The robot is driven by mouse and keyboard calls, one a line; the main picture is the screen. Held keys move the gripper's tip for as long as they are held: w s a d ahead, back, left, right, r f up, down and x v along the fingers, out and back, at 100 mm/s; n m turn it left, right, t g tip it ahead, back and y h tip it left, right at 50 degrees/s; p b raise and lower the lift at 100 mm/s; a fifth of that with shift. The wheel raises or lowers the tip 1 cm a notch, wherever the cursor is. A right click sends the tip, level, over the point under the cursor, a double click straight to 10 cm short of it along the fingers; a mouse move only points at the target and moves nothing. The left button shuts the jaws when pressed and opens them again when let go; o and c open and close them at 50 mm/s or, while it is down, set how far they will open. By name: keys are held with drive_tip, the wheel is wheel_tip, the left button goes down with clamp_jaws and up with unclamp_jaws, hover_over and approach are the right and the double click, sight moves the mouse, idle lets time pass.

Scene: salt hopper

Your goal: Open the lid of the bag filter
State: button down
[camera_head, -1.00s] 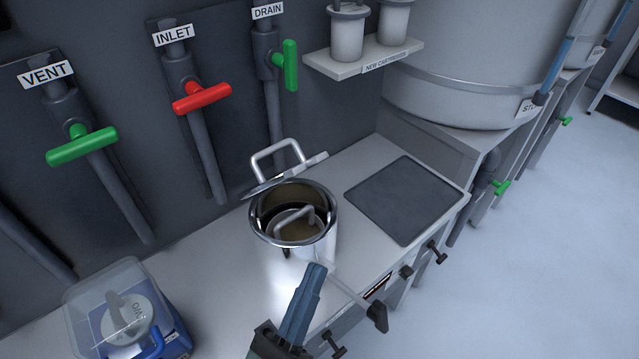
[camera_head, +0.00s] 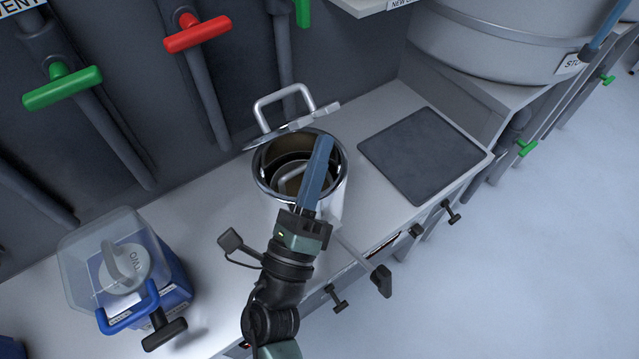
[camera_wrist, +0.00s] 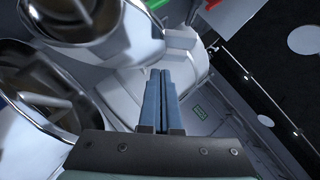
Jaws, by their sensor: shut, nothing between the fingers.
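The bag filter (camera_head: 332,196) is a shiny metal pot standing on the white bench. Its lid (camera_head: 291,127) with a square metal handle is tipped back, hinged up at the rear rim. Inside the open mouth is a brownish interior with a curved metal handle (camera_head: 290,176). My gripper (camera_head: 321,142), with blue fingers, is shut and empty. In the head view it overlaps the right side of the filter's mouth; its height above the rim is hard to judge. In the wrist view the shut fingers (camera_wrist: 160,80) show, with blurred shiny metal at the left.
A clear box (camera_head: 100,262) with a blue base and a white round part marked TWO stands at the left. A dark mat (camera_head: 425,155) lies right of the filter. Red (camera_head: 197,35) and green (camera_head: 62,88) valve handles are on the wall behind. A black-ended lever (camera_head: 381,280) sticks out in front.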

sight(305, 123)
drive_tip(key=shift+w+a+r, duration=0.4)
drive_tip(key=shift+w+r, duration=0.15)
drive_tip(key=shift+r, duration=0.05)
